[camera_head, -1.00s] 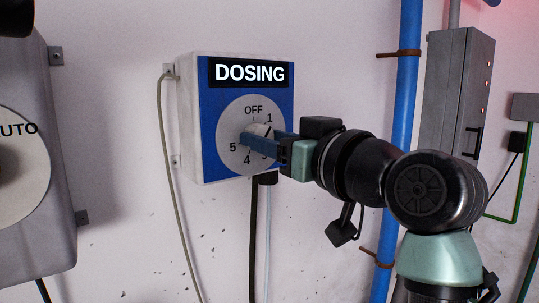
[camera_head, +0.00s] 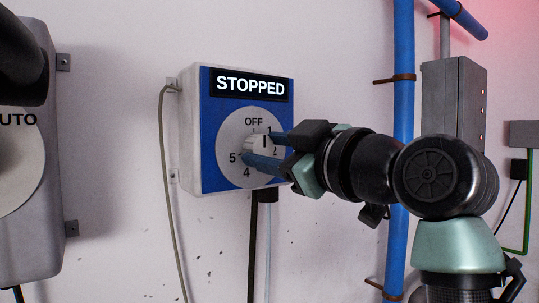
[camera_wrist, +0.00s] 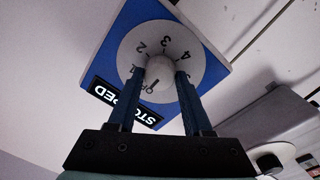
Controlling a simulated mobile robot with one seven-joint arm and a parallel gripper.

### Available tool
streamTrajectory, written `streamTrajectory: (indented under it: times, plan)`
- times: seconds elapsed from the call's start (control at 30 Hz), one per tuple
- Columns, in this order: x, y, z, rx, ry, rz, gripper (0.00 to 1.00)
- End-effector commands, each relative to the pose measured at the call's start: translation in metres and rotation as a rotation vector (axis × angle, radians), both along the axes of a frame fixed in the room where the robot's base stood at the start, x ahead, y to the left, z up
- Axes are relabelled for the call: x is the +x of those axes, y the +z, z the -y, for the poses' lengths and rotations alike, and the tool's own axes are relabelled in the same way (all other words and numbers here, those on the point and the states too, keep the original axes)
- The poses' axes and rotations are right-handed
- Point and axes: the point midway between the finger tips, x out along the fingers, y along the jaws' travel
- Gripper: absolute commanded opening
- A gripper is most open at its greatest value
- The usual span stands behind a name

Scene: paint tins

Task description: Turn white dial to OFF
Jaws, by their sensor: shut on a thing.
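The white dial knob (camera_head: 255,147) sits on a pale round scale marked OFF and numbers, on the blue face of a white wall box (camera_head: 190,140). My gripper (camera_head: 263,149) has its two blue fingers around the knob, one above and one below. In the wrist view, the knob (camera_wrist: 157,73) is between the fingers of my gripper (camera_wrist: 160,78). The knob's black pointer line points up, at or close to OFF. The display (camera_head: 250,85) above the scale reads STOPPED. My fingers hide part of the scale.
A grey box with a round AUTO plate (camera_head: 20,160) is at the left. A blue pipe (camera_head: 404,70) and a grey cabinet (camera_head: 455,90) are on the wall at the right. Cables hang beside and below the dial box. The wall below is otherwise bare.

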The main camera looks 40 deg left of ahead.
Motion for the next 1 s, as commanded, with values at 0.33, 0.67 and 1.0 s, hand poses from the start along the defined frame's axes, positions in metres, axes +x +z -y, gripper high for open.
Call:
streamTrajectory:
  times: [0.33,0.67,1.0]
  plan:
    - [0.0000,0.0008,0.0004,-0.002,-0.002,0.012,0.00]
    - [0.0000,0.0005,0.0002,-0.002,-0.001,0.010,0.80]
    - [-0.0025,-0.0013,0.0077,-0.002,-0.001,0.009,0.80]
